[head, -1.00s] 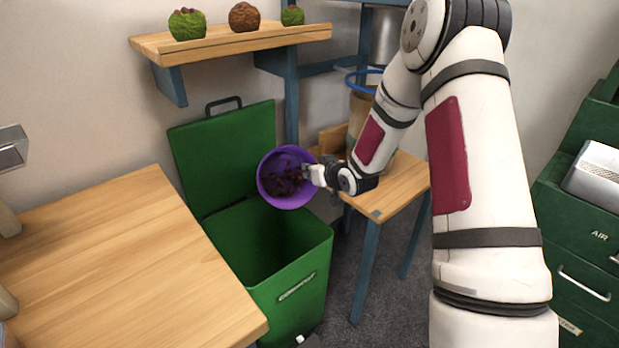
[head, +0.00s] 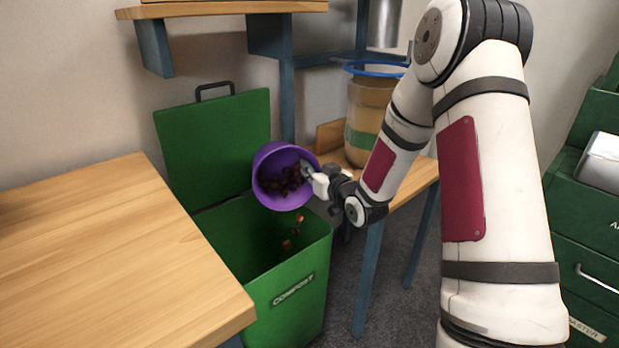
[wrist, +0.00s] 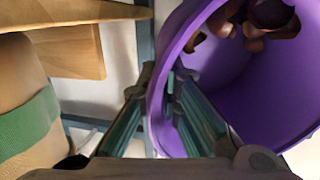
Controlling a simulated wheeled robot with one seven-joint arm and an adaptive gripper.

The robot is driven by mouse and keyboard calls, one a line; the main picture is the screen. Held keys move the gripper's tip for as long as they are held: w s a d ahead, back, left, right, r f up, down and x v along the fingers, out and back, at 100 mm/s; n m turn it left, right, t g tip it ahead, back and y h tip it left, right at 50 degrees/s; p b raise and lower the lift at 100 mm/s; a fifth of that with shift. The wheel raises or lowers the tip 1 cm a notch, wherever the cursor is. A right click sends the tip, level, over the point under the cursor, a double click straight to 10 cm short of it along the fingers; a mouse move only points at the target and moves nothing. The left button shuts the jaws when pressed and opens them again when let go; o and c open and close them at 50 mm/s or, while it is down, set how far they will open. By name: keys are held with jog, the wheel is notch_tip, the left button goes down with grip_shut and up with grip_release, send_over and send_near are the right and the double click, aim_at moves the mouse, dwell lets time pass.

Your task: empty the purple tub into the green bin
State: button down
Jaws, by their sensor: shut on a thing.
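The purple tub (head: 268,160) is tilted with its mouth facing forward and down, above the open green bin (head: 300,258). Dark brown chestnuts or scraps (head: 283,181) are still inside the tub, and a few brown pieces (head: 290,243) are in the air below its mouth, over the bin's opening. My gripper (head: 309,177) is shut on the tub's rim at its right side. In the wrist view the fingers (wrist: 160,110) pinch the purple wall (wrist: 205,65), with brown pieces (wrist: 265,15) at the top. The bin's floor is hidden.
The bin's lid (head: 215,140) stands open behind it. A wooden table (head: 95,245) is at the left, close to the bin. A small wooden stand (head: 405,185) carries a tan container with a blue ring (head: 372,105). A shelf (head: 215,10) hangs above. Green drawers (head: 580,235) stand at the right.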

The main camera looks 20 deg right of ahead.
jog(key=shift+s+f+t+b, duration=0.3)
jog(key=shift+f+t+b, duration=0.1)
jog(key=shift+f, duration=0.2)
jog(key=shift+s+t+p, duration=0.3)
jog(key=shift+s+t, duration=0.1)
jog(key=shift+t, duration=0.1)
jog(key=shift+s+r+n+t+y, duration=0.15)
jog(key=shift+s+r+t+y, duration=0.1)
jog(key=shift+s+t, duration=0.4)
jog(key=shift+s+r+n+t+y, duration=0.15)
jog(key=shift+s+r+t, duration=0.15)
jog(key=shift+t, duration=0.55)
